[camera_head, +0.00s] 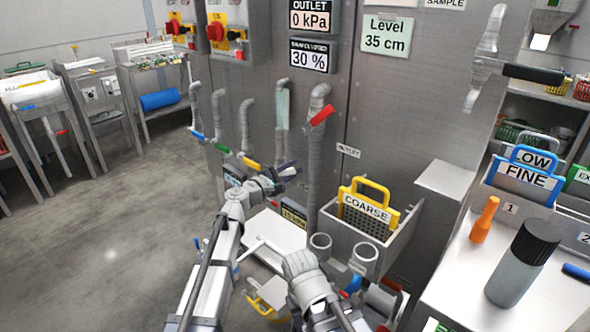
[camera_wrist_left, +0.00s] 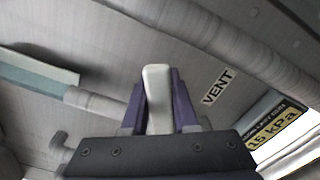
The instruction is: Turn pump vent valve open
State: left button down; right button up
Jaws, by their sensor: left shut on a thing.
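My left gripper (camera_head: 287,168) is at the lower part of the steel cabinet front, among the pipes. In the left wrist view its purple fingers (camera_wrist_left: 158,98) are shut on a pale grey valve handle (camera_wrist_left: 157,80), one on each side of it. A label reading VENT (camera_wrist_left: 217,87) is just right of the handle. In the head view the gripper hides the handle. My right arm comes in at the bottom centre; I cannot make out its gripper.
A red-handled valve (camera_head: 322,116) on a tall pipe stands right of the left gripper. A COARSE basket with a yellow handle (camera_head: 370,208) sits in a bin. Floor is open at left.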

pick_arm(q)
jog(key=shift+w+a+r+n, duration=0.2)
jog(key=shift+r+n, duration=0.15)
jog(key=shift+n, duration=0.25)
jog(key=shift+p, duration=0.3)
jog(key=c, duration=0.7)
grip_release()
jog(key=v, duration=0.8)
